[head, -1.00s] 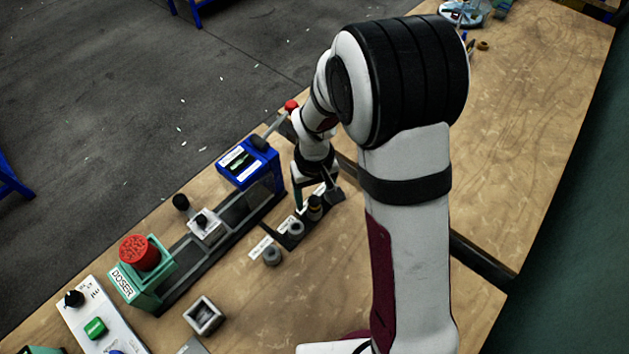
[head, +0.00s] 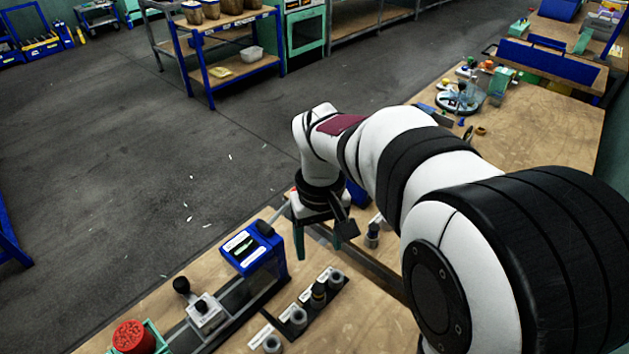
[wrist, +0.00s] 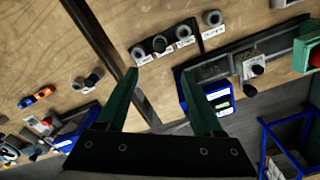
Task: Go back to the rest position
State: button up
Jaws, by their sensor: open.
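My gripper (head: 318,250) is open and empty, held above the bench and pointing down. In the head view it appears just beyond the blue press unit (head: 254,248) and the row of small cylinders. In the wrist view the two green fingers (wrist: 160,74) are spread apart with only the bench behind them. My arm covers part of the bench on the right.
A dark strip with several cylinders (head: 318,294) lies on the bench. A single dark-topped cylinder (head: 373,236) stands beyond it. A red button (head: 133,337) is at lower left. A round-based device (head: 460,95) stands on the far bench.

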jog(key=s+d+m+y, duration=0.1)
jog(key=s+m, duration=0.3)
jog(key=s, duration=0.7)
jog(key=s+d+r+m, duration=0.1)
jog(key=s+m, duration=0.3)
jog(key=s, duration=0.6)
jog(key=shift+s+d+r+m+y, duration=0.15)
jog(key=shift+s+d+m+y, duration=0.2)
jog(key=shift+d, duration=0.55)
